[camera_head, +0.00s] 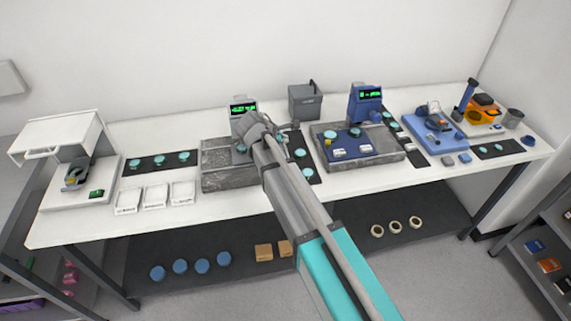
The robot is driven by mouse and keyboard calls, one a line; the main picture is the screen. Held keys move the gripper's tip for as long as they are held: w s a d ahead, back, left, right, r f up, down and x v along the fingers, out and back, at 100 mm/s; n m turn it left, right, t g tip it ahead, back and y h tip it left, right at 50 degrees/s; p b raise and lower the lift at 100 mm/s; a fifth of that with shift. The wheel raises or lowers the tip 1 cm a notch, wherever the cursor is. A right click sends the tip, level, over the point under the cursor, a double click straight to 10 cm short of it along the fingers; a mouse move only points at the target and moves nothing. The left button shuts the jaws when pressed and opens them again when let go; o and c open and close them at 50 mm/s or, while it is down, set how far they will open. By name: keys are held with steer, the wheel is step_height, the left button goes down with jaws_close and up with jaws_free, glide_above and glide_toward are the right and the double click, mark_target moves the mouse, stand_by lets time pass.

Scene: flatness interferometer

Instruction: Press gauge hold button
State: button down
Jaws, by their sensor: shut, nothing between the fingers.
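A grey gauge box with a green lit display (243,107) stands at the back edge of the grey stone plate (222,180), left of the table's middle. A blue gauge box with a green display (367,103) stands behind the second stone plate (390,158) to the right. My arm reaches in from the lower right. My gripper (243,130) is shut and empty, over the left stone plate and just in front of the grey gauge. The fingertips are small and partly hidden by my wrist. I cannot make out a hold button on either gauge, nor whether my gripper touches the grey one.
The white table (90,225) carries a white instrument (62,140) at left, white trays (155,196), dark mats with teal discs (158,158), a grey bin (305,102), a blue-based instrument (434,132) and an orange device (482,110). A dark lower shelf (220,285) holds several small parts.

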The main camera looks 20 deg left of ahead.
steer(key=shift+f+b, duration=3.95)
steer(key=shift+f, duration=0.15)
steer(key=shift+f+b, duration=0.9)
steer(key=shift+r, duration=0.2)
steer(key=shift+r+p, duration=0.75)
steer(key=shift+p, duration=0.2)
steer(key=shift+r+p, duration=2.5)
